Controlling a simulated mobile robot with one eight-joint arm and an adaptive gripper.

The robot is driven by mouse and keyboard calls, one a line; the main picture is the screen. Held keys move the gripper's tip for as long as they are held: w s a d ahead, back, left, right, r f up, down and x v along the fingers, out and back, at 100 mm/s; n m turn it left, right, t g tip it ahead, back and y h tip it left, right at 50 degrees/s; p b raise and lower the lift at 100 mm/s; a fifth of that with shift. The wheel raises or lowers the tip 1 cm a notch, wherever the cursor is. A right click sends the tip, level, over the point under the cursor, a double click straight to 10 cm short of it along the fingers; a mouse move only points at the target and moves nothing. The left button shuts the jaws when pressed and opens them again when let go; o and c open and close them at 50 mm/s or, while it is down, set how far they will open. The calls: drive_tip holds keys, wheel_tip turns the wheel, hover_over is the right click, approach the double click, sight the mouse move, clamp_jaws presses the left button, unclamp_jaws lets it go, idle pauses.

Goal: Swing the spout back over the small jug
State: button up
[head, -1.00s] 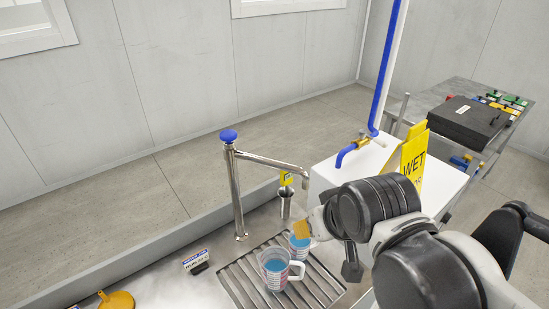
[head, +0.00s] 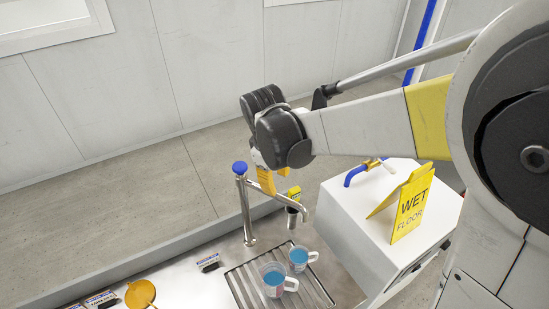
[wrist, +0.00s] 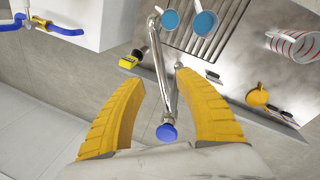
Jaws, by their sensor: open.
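The steel spout (head: 284,203) runs right from its upright post, which has a blue knob (head: 240,168) on top. Two clear jugs of blue liquid stand on the drain grate: the small jug (head: 299,259) at right and a larger jug (head: 273,279) at left. The spout's tip is on the right jug's side; in the wrist view it appears beside the small jug (wrist: 171,19). I cannot tell whether it is exactly above it. My gripper (head: 265,181) is raised near the spout; in the wrist view its open yellow fingers lie either side of the spout and knob, apparently without touching.
A white box (head: 370,225) with a blue tap and a yellow wet-floor sign (head: 411,205) stands at right.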

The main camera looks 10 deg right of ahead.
sight(279, 196)
drive_tip(key=f, duration=0.3)
drive_tip(key=w+f, duration=0.1)
drive_tip(key=f, duration=0.1)
drive_tip(key=d+f+b, duration=0.1)
drive_tip(key=f, duration=0.2)
drive_tip(key=shift+w+f, duration=0.2)
drive_tip(key=shift+f, duration=0.15)
clamp_jaws()
